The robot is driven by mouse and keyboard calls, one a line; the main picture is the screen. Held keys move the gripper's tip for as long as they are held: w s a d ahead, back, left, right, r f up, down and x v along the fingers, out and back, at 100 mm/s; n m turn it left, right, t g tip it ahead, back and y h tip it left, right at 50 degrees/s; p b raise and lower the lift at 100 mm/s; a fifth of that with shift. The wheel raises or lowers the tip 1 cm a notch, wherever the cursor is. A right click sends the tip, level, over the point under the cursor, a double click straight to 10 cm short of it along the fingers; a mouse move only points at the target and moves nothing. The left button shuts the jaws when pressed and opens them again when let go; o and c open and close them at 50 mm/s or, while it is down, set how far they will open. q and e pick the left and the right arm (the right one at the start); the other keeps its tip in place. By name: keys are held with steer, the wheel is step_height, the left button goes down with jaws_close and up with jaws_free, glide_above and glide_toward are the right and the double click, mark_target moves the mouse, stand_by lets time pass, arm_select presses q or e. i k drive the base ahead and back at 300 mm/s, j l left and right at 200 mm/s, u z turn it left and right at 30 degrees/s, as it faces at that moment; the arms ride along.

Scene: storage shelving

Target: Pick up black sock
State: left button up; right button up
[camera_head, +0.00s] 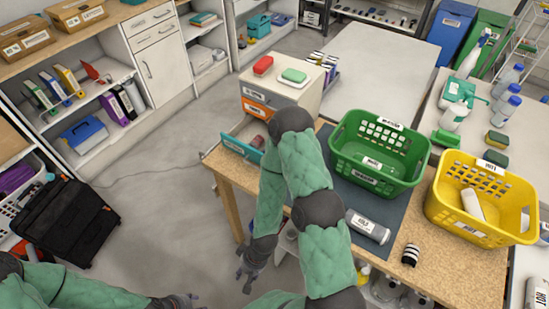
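I cannot identify a black sock for certain. A small black roll with white bands (411,255) lies on the wooden table, to the right of a grey cylinder, and may be it. My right gripper (246,279) hangs low beside the table's left edge, over the floor, with its fingers apart and nothing visible between them. It is well to the left of the roll. My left gripper (190,299) is low at the bottom edge, over the floor. Its fingers are small and partly cut off, so its opening is unclear.
A green basket (352,178) and a yellow basket (445,219) stand on the table. A grey labelled cylinder (368,227) lies in front of the green one. An open teal-fronted drawer (240,149) sticks out left. A black case (68,224) stands on the floor.

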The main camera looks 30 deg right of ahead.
mark_target(412, 252)
steer(key=z, duration=3)
steer(key=k+l, duration=0.1)
steer(key=k, duration=0.2)
steer(key=k+l+u, duration=0.15)
steer(key=k, duration=0.15)
steer(key=i, duration=0.45)
